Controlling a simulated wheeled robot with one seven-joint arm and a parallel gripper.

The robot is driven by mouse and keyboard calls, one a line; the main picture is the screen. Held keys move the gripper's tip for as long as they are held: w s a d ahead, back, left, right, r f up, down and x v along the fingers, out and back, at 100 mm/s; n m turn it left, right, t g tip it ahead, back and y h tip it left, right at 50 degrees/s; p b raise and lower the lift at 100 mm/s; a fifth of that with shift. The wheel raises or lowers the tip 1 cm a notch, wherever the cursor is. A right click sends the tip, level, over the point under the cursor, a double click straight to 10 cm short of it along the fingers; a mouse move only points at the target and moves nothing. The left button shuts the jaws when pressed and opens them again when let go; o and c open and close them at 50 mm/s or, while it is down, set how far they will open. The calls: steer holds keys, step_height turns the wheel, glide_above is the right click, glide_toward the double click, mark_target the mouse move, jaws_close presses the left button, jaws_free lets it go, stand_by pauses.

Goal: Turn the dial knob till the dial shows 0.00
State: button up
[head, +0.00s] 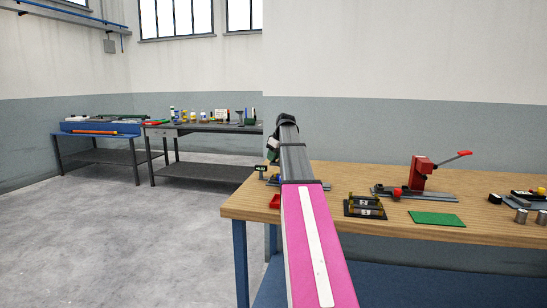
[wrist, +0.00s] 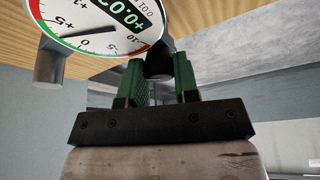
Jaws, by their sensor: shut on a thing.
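The round white dial (wrist: 92,18) fills the upper left of the wrist view, tilted and cut off by the top edge. Its digital window (wrist: 122,12) starts with +0.0; the last digit is cut off. A dark needle lies across the printed scale. A grey metal stem (wrist: 49,65) shows at the dial's left edge. My gripper (wrist: 159,70), with green fingers, is shut on the dark dial knob (wrist: 158,62) beside the dial's rim. In the head view my arm hides most of the dial, and my gripper (head: 272,150) shows only partly.
The wooden bench (head: 420,238) carries a red hand press (head: 421,175), a green mat (head: 436,219), a black and yellow block set (head: 364,206) and metal cylinders (head: 521,216) at right. Blue and grey tables (head: 205,127) stand at the back left. The floor at left is clear.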

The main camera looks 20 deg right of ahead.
steer(key=o, duration=0.9)
steer(key=v, duration=1)
steer(key=shift+s+d+r, duration=0.1)
steer(key=shift+s+r, duration=0.05)
steer(key=shift+r, duration=0.2)
